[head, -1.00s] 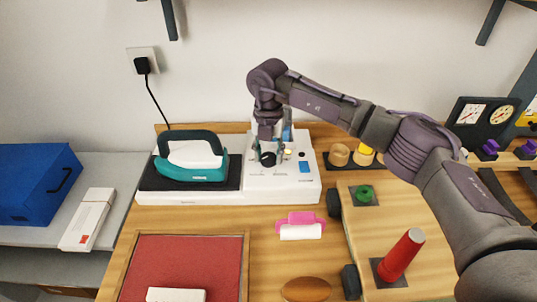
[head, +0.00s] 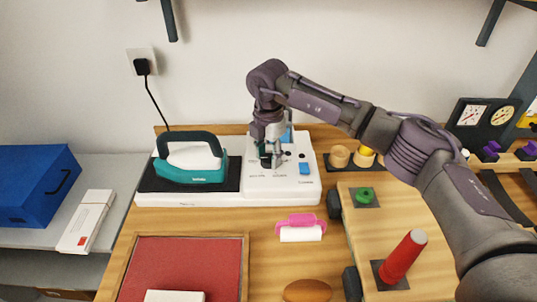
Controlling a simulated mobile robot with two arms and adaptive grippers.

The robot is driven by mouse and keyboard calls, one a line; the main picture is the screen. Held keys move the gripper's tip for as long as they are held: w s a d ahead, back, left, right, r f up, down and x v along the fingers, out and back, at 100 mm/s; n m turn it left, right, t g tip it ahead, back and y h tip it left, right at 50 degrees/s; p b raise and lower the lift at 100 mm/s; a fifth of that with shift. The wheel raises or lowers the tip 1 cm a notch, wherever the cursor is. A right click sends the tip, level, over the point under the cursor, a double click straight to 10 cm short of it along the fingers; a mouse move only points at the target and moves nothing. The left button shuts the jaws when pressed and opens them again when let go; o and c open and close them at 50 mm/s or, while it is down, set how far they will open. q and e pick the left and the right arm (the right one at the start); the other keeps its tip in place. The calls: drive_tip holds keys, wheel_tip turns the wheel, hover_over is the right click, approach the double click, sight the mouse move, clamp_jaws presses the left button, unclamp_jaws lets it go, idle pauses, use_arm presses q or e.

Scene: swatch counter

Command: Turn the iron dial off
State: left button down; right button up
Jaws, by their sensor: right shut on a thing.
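The teal and white iron (head: 190,160) rests on the dark pad at the left of a white station (head: 225,198). The dial's pointer direction cannot be made out. My left gripper is not in view.
A pink lint roller (head: 300,228) and a brown oval brush (head: 307,290) lie in front of the station. A red-lined tray (head: 180,265) is at front left.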

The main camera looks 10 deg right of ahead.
sight(269, 157)
drive_tip(key=shift+r, duration=0.1)
drive_tip(key=o, duration=1.1)
drive_tip(key=shift+o, duration=0.2)
wheel_tip(269, 157, up, 12)
